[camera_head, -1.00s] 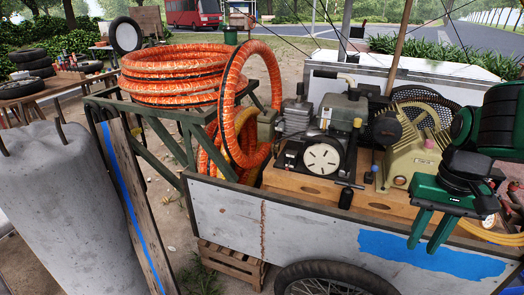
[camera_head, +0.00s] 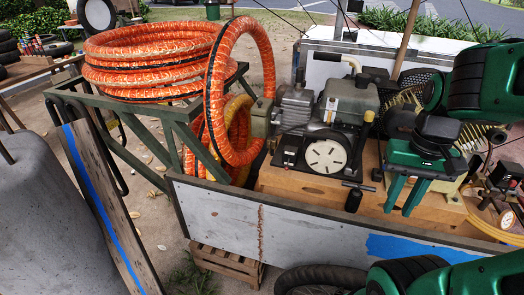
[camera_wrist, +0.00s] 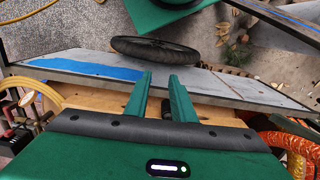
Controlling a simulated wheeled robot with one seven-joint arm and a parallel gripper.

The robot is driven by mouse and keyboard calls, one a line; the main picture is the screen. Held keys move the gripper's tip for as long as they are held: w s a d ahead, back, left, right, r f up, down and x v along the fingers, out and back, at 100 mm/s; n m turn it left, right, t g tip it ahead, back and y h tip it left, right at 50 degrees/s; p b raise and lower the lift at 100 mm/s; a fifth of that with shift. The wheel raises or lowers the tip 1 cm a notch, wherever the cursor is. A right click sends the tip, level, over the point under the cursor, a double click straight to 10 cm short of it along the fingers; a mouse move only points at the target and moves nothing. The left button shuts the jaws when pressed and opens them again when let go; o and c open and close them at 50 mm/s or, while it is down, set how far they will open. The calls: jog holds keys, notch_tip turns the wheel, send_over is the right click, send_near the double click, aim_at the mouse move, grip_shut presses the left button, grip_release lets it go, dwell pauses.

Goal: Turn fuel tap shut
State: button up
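The engine (camera_head: 345,100) with its grey tank and round white-faced starter (camera_head: 326,157) sits on the cart's wooden deck. I cannot pick out the fuel tap for certain among the small parts around it. A black handle with a crossbar (camera_head: 354,194) stands at the cart's near edge, just right of the starter. My gripper (camera_head: 403,207) hangs to the right of the engine and this handle, fingers down. In the wrist view my gripper (camera_wrist: 161,82) is open and empty, above the deck and near wall. A dark part shows partly behind its fingers.
Orange hose coils (camera_head: 155,60) rest on a green rack left of the engine. The cart's near wall (camera_head: 310,235) carries blue paint. A yellow-green compressor part, gauges (camera_head: 507,219) and a yellow hose lie right of my gripper.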

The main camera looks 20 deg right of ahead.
jog(key=shift+s, duration=0.1)
jog(key=w+a+f+n+t+h, duration=0.15)
jog(key=w+a+n, duration=0.3)
jog(key=w, duration=0.45)
jog(key=w+a+f+n+t, duration=0.2)
jog(key=w+a+n, duration=0.3)
jog(key=w, duration=0.4)
jog(key=w+f+n+h, duration=0.2)
jog(key=f+n, duration=0.1)
jog(key=f, duration=0.1)
jog(key=w+a+f+n+h, duration=0.1)
jog(key=f+n+h, duration=0.1)
jog(key=f+n, duration=0.1)
jog(key=w+f+n+h, duration=0.2)
jog(key=f+n, duration=0.2)
jog(key=shift+w+a+f, duration=0.3)
jog(key=shift+a, duration=0.1)
jog(key=w+a+r+n+t+h, duration=0.1)
jog(key=w+a+n+t+h, duration=0.35)
jog(key=n, duration=0.35)
jog(key=n+t+y, duration=0.2)
jog(key=n+t, duration=0.5)
jog(key=n, duration=0.1)
send_near(270, 147)
jog(key=x, duration=0.8)
jog(key=shift+w+a+r, duration=0.15)
jog(key=shift+r, duration=0.05)
